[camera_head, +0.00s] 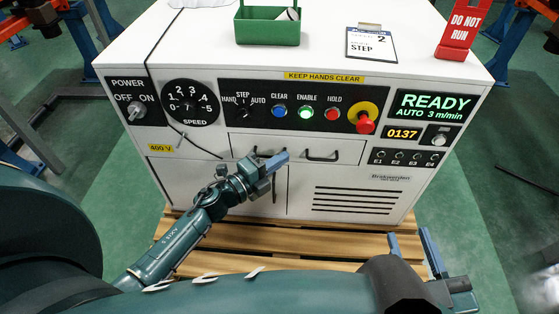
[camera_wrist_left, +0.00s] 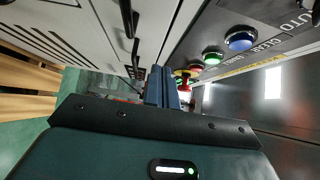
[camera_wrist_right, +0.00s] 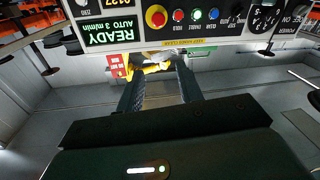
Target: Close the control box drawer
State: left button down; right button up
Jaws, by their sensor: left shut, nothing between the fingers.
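The control box (camera_head: 180,55) is a white cabinet. Its wide drawer front (camera_head: 345,150) lies below the button panel and has dark bar handles; the right handle (camera_head: 322,156) is clear. How far the drawer stands out is hard to tell. My left gripper (camera_head: 280,160) is shut and empty, in front of the drawer's left part and hiding some of it. In the left wrist view its fingers (camera_wrist_left: 160,84) are together near the white front with handles (camera_wrist_left: 127,18). My right gripper (camera_head: 411,240) is low at the right, away from the drawer; its fingers (camera_wrist_right: 160,88) are apart and empty.
The button panel (camera_head: 230,108) with a red stop button (camera_head: 366,122) is just above the drawer. A green bin (camera_head: 267,28), a clipboard (camera_head: 370,43) and a red sign (camera_head: 460,30) stand on the box top. A wooden pallet (camera_head: 300,238) lies beneath.

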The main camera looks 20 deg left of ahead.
pick_arm(q)
jog(key=p+v, duration=0.1)
jog(key=v, duration=0.9)
jog(key=shift+s, duration=0.25)
pick_arm(e)
jog(key=shift+s+d+m+g+h, duration=0.2)
jog(key=shift+d+m+g+h, duration=0.1)
jog(key=shift+d+g, duration=0.1)
